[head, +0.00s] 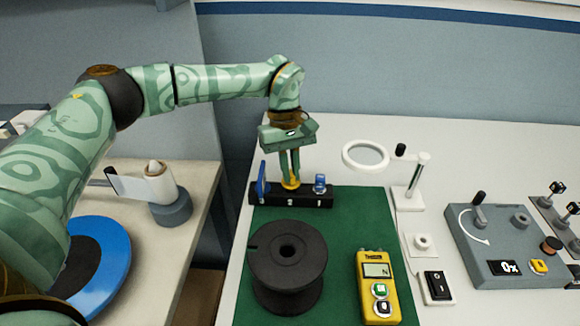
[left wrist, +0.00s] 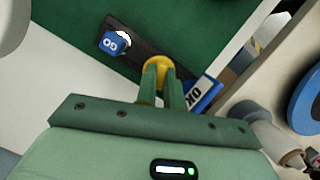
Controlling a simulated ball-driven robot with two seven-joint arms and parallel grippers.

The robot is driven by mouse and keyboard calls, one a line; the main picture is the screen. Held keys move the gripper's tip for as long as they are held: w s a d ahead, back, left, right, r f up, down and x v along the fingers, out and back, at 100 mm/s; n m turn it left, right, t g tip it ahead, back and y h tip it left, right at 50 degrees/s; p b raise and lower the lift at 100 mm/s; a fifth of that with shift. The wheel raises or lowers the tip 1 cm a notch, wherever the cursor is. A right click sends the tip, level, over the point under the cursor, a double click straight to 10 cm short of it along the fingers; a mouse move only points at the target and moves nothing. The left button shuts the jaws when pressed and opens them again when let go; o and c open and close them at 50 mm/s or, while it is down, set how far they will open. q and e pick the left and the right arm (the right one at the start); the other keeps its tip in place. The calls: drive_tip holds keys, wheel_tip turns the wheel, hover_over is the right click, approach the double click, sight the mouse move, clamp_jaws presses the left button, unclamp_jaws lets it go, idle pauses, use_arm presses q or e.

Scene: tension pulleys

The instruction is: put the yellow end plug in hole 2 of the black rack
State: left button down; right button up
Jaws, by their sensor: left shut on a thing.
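The black rack (head: 328,199) lies at the back edge of the green mat, with white marks on its front face. My left gripper (head: 290,176) points down over its middle, fingers shut on the yellow end plug (head: 290,185). The plug's yellow flange also shows at the fingertips in the left wrist view (left wrist: 158,61). It is at the middle position of the rack, between two blue gauges; whether it is seated in the hole cannot be told, as the fingers hide it. The rack also shows in the left wrist view (left wrist: 138,64). My right gripper is not in view.
A tall blue gauge (head: 261,180) stands in the rack left of the plug, and a blue GO gauge (head: 320,183) right of it, both close to the fingers. A black spool (head: 288,265) and a yellow meter (head: 377,290) stand on the green mat (head: 345,235).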

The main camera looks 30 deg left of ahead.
use_arm(q)
drive_tip(key=shift+p, duration=0.3)
idle(0.4)
drive_tip(key=shift+f, duration=0.25)
drive_tip(key=shift+f+b, duration=0.4)
drive_tip(key=shift+f, duration=0.55)
drive_tip(key=shift+f, duration=0.1)
drive_tip(key=c, duration=1.4)
unclamp_jaws()
drive_tip(key=shift+c, duration=0.2)
drive_tip(key=p+v, duration=0.3)
drive_tip(key=v, duration=1.3)
drive_tip(key=shift+r, duration=0.2)
